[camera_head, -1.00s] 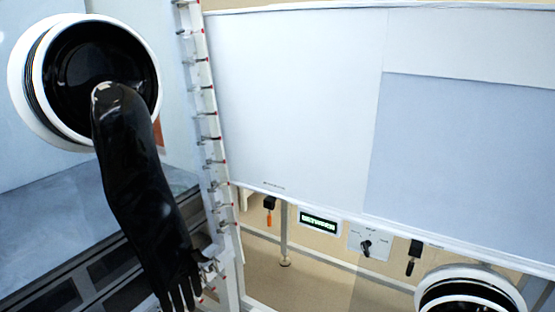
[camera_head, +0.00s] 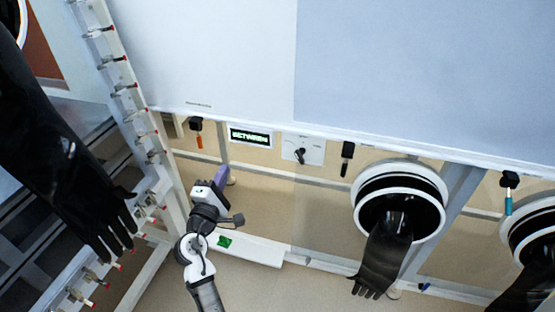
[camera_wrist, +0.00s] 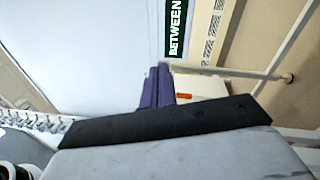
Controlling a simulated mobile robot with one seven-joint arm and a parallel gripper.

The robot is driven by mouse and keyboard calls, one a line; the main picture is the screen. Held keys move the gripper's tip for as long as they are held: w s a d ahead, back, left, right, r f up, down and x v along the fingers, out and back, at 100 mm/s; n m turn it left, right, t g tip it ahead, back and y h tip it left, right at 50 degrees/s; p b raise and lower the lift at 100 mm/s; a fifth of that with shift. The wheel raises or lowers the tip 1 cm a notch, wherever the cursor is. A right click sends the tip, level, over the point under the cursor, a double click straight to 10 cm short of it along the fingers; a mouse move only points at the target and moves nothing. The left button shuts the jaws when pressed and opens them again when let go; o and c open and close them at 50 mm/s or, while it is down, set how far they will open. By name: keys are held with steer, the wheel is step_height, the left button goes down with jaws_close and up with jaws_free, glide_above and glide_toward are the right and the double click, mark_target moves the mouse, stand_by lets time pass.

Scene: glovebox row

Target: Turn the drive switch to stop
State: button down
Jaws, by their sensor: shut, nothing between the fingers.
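The drive switch (camera_head: 300,156) is a black knob on a pale plate under the front edge of the big white panel in the head view. Small labels surround it, too small to read. To its left a dark display (camera_head: 250,137) shows green letters reading "BETWEEN"; part of this display (camera_wrist: 176,27) also shows in the wrist view. My gripper (camera_head: 224,176) is below and left of the display and switch, apart from both. Its purple fingers (camera_wrist: 157,87) are shut together and empty in the wrist view. The switch is not in the wrist view.
A glove port (camera_head: 363,196) with a hanging black glove (camera_head: 383,262) is right of the switch. A large black glove (camera_head: 60,150) hangs at left beside a white rail (camera_head: 131,95). Tools with orange (camera_head: 199,141) and black (camera_head: 346,164) handles hang either side of the switch.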

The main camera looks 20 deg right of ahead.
mark_target(300, 157)
steer(key=s+d+f+g+h, duration=0.35)
steer(key=d+f, duration=0.25)
steer(key=d, duration=0.3)
steer(key=w+d+r+p, duration=0.3)
steer(key=w+d+p, duration=0.1)
steer(key=d, duration=0.5)
steer(key=shift+w+d+r, duration=0.3)
steer(key=shift+w+r, duration=0.05)
steer(key=shift+w, duration=0.45)
steer(key=shift+s+d+r+m+g, duration=0.1)
steer(key=shift+d+r+m+g, duration=0.1)
steer(key=shift+m+g, duration=0.15)
